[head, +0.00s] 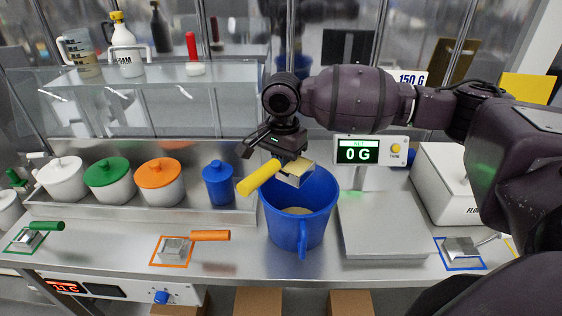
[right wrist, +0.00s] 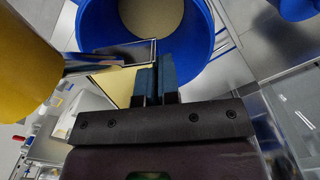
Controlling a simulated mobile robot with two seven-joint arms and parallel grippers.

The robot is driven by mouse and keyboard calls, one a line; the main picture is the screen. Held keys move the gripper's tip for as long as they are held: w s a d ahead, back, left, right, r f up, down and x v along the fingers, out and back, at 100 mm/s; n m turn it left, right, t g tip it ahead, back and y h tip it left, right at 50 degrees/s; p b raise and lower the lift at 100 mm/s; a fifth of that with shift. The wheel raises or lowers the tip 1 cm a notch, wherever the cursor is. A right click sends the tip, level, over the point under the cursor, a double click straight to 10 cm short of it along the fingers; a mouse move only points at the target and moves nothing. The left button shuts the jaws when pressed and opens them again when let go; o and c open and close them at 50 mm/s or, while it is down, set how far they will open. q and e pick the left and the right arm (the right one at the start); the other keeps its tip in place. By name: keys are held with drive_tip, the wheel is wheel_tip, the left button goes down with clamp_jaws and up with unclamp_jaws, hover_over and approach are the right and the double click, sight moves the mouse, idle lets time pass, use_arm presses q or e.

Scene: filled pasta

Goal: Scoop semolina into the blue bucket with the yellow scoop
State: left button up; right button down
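The yellow scoop (head: 260,177) is in the air over the rim of the blue bucket (head: 302,225), with its handle pointing left. Its metal pan (head: 296,178) shows pale yellow matter in it. My right gripper (head: 290,155) is shut on the scoop close to the pan. In the right wrist view the fingers (right wrist: 156,86) are close together beside the pan's metal edge, and the yellow handle (right wrist: 25,65) is large at left. The blue bucket (right wrist: 88,25) lies beyond, with pale semolina (right wrist: 150,15) at its bottom. My left gripper is not in view.
The scale (head: 382,225) right of the bucket is empty and its display (head: 358,152) reads 0 G. Lidded tubs (head: 110,190) stand at left. A green-handled scoop (head: 45,226) and an orange-handled scoop (head: 208,236) lie in front. A white flour bin (head: 445,185) stands at right.

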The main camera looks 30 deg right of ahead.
drive_tip(key=d+g+y, duration=0.1)
drive_tip(key=y, duration=0.2)
drive_tip(key=w+d+g+y, duration=0.1)
drive_tip(key=g+y, duration=0.1)
drive_tip(key=y, duration=0.2)
drive_tip(key=w+d+g+y, duration=0.1)
drive_tip(key=g+y, duration=0.1)
drive_tip(key=y, duration=0.1)
drive_tip(key=shift+d+r+y, duration=0.2)
drive_tip(key=shift+d+y, duration=0.05)
drive_tip(key=shift+y, duration=0.05)
idle(1.6)
drive_tip(key=t+h, duration=0.1)
drive_tip(key=h, duration=0.1)
drive_tip(key=s+a+h, duration=0.1)
drive_tip(key=shift+a+t+h, duration=0.3)
drive_tip(key=shift+t+h, duration=0.1)
drive_tip(key=shift+s+a+f+t+h, duration=0.15)
drive_tip(key=shift+a+t+h, duration=0.35)
drive_tip(key=shift+h, duration=0.65)
drive_tip(key=shift+s+a+t+h, duration=0.1)
drive_tip(key=shift+a+t+h, duration=0.15)
drive_tip(key=shift+t+h, duration=0.6)
drive_tip(key=shift+s+a+f+t+h, duration=0.15)
drive_tip(key=shift+a+t+h, duration=0.2)
drive_tip(key=shift+h, duration=1.05)
drive_tip(key=shift+r, duration=0.1)
